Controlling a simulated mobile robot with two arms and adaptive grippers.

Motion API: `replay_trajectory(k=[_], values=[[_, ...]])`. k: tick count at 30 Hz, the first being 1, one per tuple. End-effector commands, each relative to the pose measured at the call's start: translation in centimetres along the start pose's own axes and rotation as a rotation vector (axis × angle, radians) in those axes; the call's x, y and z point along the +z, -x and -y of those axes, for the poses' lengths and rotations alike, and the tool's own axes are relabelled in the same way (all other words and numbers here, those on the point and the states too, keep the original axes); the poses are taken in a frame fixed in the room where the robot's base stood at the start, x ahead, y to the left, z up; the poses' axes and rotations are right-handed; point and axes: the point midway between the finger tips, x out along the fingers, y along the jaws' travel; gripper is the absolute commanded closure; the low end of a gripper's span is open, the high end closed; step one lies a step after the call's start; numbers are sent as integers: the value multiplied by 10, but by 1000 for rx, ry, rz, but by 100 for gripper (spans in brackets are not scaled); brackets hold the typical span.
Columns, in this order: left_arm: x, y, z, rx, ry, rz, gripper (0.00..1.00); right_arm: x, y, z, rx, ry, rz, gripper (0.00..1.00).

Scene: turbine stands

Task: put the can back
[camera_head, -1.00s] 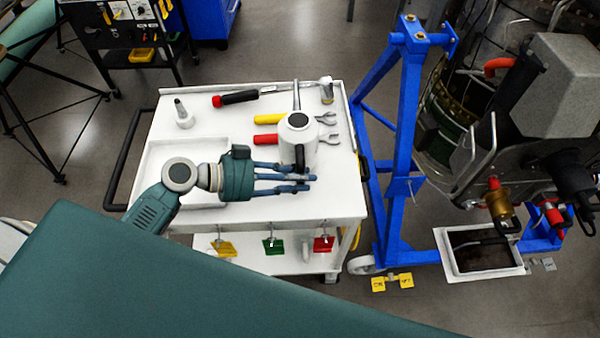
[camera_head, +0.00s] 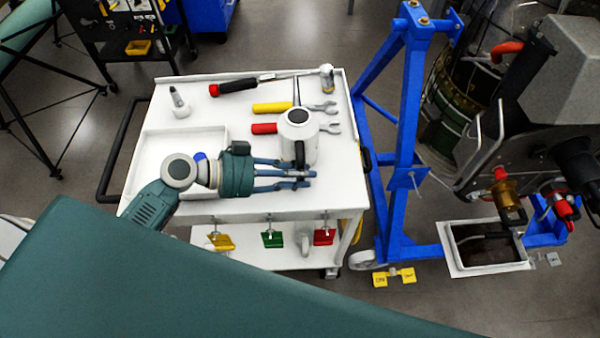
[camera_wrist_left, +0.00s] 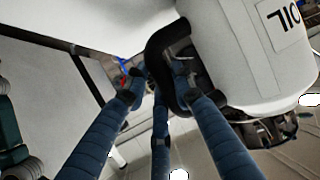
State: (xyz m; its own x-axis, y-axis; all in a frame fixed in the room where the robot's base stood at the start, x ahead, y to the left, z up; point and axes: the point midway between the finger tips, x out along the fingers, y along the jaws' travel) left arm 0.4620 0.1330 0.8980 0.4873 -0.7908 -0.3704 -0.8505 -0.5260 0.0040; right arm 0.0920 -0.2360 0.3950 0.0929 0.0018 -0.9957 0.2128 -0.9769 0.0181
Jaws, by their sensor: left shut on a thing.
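The can (camera_head: 292,127) is white with a dark top disc, a spout pointing to the back and a black handle facing me. It is over the right part of the white cart's top (camera_head: 342,185); whether it touches the top is unclear. My left gripper (camera_head: 303,179) reaches in from the left, and its blue fingers are closed at the handle. My right gripper is not in view.
A shallow tray (camera_head: 147,160) is at the left of the cart. A blue stand (camera_head: 392,180) stands close on the right.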

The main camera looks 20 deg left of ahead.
Motion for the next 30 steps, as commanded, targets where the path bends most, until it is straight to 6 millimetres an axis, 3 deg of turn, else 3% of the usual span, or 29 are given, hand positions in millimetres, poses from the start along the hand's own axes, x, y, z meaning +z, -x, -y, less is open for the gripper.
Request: replay_trajectory(k=[7, 8, 11, 17, 19, 30], values=[[4, -2, 0, -1, -2, -2, 100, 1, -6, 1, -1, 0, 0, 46], [3, -2, 0, -1, -2, -2, 74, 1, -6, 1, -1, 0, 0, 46], [3, -1, 0, -1, -2, -1, 54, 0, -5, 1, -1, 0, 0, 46], [3, -1, 0, 0, -1, -1, 53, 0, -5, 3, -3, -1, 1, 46], [4, -2, 0, 1, 1, 1, 47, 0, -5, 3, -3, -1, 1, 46], [5, 4, 0, -1, 0, 2, 47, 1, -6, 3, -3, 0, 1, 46]])
